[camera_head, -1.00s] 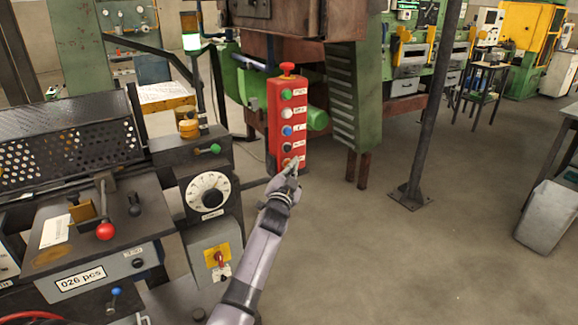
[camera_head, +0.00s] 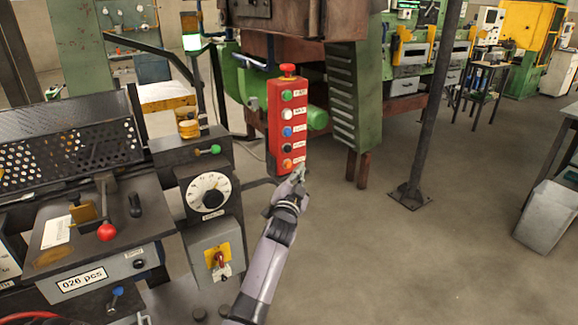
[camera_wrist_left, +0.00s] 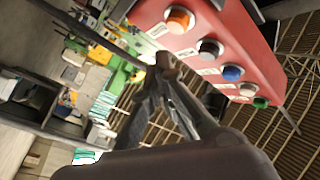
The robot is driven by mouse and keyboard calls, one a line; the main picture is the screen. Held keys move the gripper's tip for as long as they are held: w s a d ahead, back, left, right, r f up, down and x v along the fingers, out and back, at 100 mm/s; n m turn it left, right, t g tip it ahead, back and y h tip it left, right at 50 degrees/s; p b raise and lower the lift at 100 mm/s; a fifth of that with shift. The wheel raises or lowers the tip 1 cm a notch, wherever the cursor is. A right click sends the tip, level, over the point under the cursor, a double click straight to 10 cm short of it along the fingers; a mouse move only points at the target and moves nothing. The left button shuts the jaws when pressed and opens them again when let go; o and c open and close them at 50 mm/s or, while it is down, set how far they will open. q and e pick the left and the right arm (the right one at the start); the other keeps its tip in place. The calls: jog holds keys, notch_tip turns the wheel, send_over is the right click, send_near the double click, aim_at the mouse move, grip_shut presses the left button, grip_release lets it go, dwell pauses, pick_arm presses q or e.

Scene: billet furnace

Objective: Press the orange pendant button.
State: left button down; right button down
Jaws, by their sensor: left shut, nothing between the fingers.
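The red pendant (camera_head: 287,127) stands upright in the head view, with a column of green, white, blue, black and orange buttons and a red knob on top. The orange button (camera_head: 287,163) is the lowest one. In the left wrist view the orange button (camera_wrist_left: 179,19) shows at the near end of the red box (camera_wrist_left: 236,30). My left gripper (camera_head: 300,170) is shut and empty, just below and right of the orange button. In the left wrist view its fingertips (camera_wrist_left: 165,62) are a little apart from the button. My right gripper is not in view.
A machine console with a dial (camera_head: 209,196) and a red ball lever (camera_head: 107,232) stands left of the pendant. A green slatted guard (camera_head: 355,95) and a dark post (camera_head: 428,105) stand to the right. Open floor (camera_head: 400,260) lies at the lower right.

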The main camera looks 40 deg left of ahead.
pick_arm(q)
jog(key=shift+s+d, duration=0.35)
jog(key=shift+d, duration=0.45)
jog(key=shift+s+d, duration=0.35)
jog(key=shift+d, duration=0.45)
jog(key=s+d+f+g+h, duration=0.1)
jog(key=d+f+g+h, duration=0.15)
jog(key=f, duration=0.75)
jog(key=s+d+f+g+h, duration=0.15)
jog(key=d+f, duration=0.25)
jog(key=f, duration=0.7)
jog(key=s+d+f+g+h, duration=0.1)
jog(key=s+d+f+g, duration=0.15)
jog(key=s+f, duration=0.65)
jog(key=s+d+f+g+h, duration=0.1)
jog(key=s+d+f+g, duration=0.3)
jog(key=f, duration=0.9)
jog(key=s+d+f+g, duration=0.1)
jog(key=s+f, duration=0.5)
jog(key=s, duration=0.8)
jog(key=s+d+f+g+h, duration=0.1)
jog(key=s+f, duration=0.6)
jog(key=s, duration=0.8)
jog(key=s+d+f+g, duration=0.2)
jog(key=s+f+g, duration=0.2)
jog(key=s, duration=1.1)
notch_tip(320, 180, down, 3)
jog(key=shift+s+d+f+n+g, duration=0.15)
jog(key=shift+s+d+n+g, duration=0.05)
jog(key=shift+n+g, duration=0.15)
